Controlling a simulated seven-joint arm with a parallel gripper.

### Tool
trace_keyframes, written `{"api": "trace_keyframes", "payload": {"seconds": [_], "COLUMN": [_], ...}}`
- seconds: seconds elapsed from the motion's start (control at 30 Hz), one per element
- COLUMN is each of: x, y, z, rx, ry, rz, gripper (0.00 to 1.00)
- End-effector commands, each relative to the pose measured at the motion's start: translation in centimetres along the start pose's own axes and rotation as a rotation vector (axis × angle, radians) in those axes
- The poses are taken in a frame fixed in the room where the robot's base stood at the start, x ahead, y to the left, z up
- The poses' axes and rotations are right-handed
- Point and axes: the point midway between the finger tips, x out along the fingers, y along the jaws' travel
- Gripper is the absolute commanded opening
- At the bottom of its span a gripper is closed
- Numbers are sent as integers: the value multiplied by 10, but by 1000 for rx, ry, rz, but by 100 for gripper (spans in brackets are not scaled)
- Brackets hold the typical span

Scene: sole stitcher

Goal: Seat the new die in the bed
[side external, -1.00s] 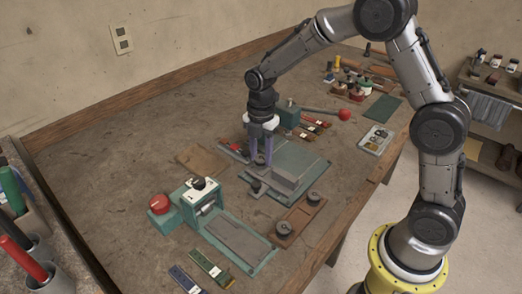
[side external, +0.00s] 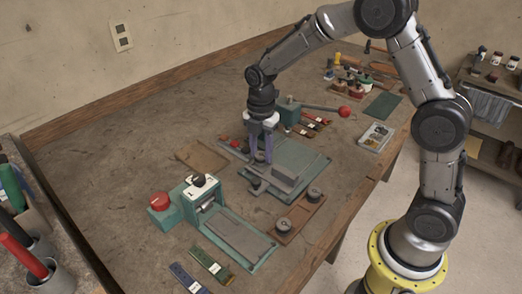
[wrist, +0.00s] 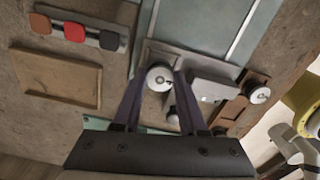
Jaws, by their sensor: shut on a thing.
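My gripper (wrist: 164,72) points down and is shut on a round, pale metal piece (wrist: 160,77). I cannot tell whether this piece is the new die. In the side external view my gripper (side external: 261,161) is low over the near left end of the grey bed block (side external: 285,178), and its fingertips hide the piece. In the wrist view the bed block (wrist: 213,88) lies just right of the fingertips. A small dark knob (side external: 256,184) stands beside it. Whether the held piece touches the bed cannot be seen.
A wooden tray (side external: 298,212) with two round metal pieces lies right of the bed. A grey rack (wrist: 60,14) holds red and dark blocks. An empty brown tray (wrist: 58,82) lies left. A teal machine with a red knob (side external: 158,201) stands in front. A lever's red ball (side external: 344,112) is behind.

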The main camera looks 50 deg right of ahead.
Motion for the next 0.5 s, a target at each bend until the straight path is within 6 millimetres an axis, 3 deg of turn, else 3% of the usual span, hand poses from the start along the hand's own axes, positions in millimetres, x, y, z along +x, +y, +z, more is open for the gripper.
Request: {"api": "trace_keyframes", "payload": {"seconds": [0.5], "x": [4], "y": [0], "z": [0], "rx": [0], "ry": [0], "rz": [1], "gripper": [0]}}
